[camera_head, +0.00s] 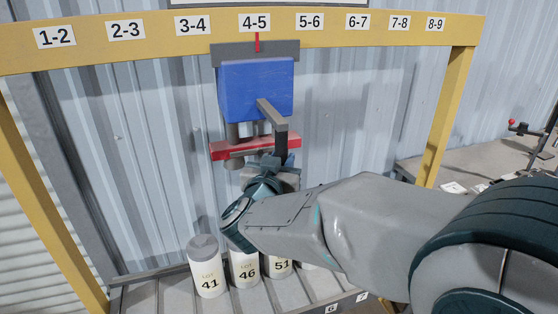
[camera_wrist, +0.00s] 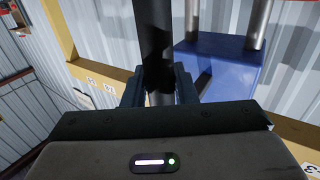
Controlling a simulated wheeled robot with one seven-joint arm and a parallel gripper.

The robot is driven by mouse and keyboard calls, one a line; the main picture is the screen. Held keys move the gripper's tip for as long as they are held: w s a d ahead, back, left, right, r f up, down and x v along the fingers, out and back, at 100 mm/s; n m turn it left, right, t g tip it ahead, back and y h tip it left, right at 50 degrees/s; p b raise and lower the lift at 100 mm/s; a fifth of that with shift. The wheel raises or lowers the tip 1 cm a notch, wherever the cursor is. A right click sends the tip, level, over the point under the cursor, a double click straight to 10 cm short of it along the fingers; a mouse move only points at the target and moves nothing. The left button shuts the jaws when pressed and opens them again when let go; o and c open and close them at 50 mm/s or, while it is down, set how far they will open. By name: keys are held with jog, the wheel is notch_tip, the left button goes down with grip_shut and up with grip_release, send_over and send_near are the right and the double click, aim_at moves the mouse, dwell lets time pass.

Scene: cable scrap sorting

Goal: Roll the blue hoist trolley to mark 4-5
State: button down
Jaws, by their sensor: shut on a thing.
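The blue hoist trolley (camera_head: 243,88) hangs from the yellow beam (camera_head: 95,52) in the head view. Its red pointer (camera_head: 257,42) stands just below the label 4-5 (camera_head: 254,22), slightly right of the label's middle. A grey handle arm (camera_head: 272,114) sticks out from the trolley's front and turns down into a dark bar (camera_head: 281,144). My gripper (camera_head: 282,164) is shut on this dark handle bar. In the wrist view the bar (camera_wrist: 154,45) stands between my fingers (camera_wrist: 160,90), with the blue trolley (camera_wrist: 222,66) to the right behind it.
A red crosspiece (camera_head: 226,149) hangs below the trolley. Pale canisters, among them lot 41 (camera_head: 206,268) and lot 46 (camera_head: 243,271), stand on a slatted rack underneath. Yellow posts bound the frame at left and right (camera_head: 446,115). A grey bench (camera_head: 470,170) stands at right.

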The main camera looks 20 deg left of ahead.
jog(key=c, duration=1.2)
grip_release()
jog(key=shift+w, duration=0.1)
jog(key=shift+s, duration=0.45)
jog(key=s+d+b, duration=0.1)
jog(key=s+b, duration=0.2)
jog(key=s, duration=1)
jog(key=shift+d, duration=0.35)
